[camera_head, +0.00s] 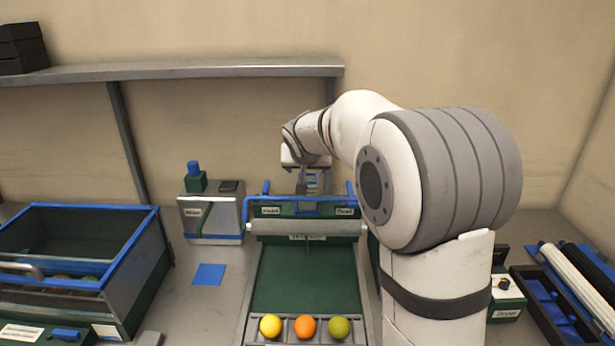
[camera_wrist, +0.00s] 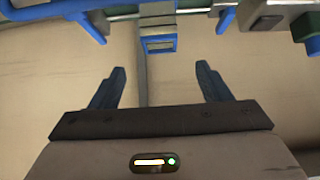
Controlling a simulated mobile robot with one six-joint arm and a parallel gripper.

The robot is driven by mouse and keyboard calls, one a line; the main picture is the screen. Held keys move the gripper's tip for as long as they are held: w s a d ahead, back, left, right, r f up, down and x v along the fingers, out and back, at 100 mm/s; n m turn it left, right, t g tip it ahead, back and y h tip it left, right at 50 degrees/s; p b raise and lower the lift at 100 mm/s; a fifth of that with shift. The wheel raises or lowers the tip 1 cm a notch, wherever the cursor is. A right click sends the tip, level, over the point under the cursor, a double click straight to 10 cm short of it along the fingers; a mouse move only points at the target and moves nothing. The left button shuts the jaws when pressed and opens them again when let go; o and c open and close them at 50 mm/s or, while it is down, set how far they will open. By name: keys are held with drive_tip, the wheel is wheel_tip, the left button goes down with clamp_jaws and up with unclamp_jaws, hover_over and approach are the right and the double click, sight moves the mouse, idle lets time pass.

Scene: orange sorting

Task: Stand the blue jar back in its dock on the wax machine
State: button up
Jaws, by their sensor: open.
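A small blue jar-like piece (camera_head: 193,168) stands upright in a green holder (camera_head: 196,184) on top of a grey box-shaped machine (camera_head: 212,214), which I take to be the wax machine. In the wrist view the blue piece (camera_wrist: 313,45) shows at the right edge, partly cut off, against the green holder (camera_wrist: 304,24). My gripper (camera_wrist: 160,70) is open, with nothing between its fingers. In the head view it is behind the green sorting bed, right of the machine and apart from the blue piece; its fingertips are hard to make out there.
A green bed (camera_head: 305,275) with a roller (camera_head: 306,228) holds yellow, orange and green fruits at its front. A blue-rimmed crate (camera_head: 90,207) stands left. A blue square (camera_head: 209,274) lies on the bare counter before the machine. A shelf (camera_head: 170,71) runs above.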

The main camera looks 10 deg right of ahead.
drive_tip(key=s+d+f+n+g+y, duration=0.1)
drive_tip(key=s+f, duration=0.3)
drive_tip(key=s, duration=1.5)
drive_tip(key=s+f+n+g, duration=0.1)
drive_tip(key=s+f+g, duration=0.3)
drive_tip(key=s, duration=1.5)
drive_tip(key=shift+s+d+g+y, duration=0.2)
drive_tip(key=shift+d+g+y, duration=0.1)
drive_tip(key=shift+d+y, duration=0.1)
drive_tip(key=shift+r, duration=0.1)
drive_tip(key=shift+c, duration=0.2)
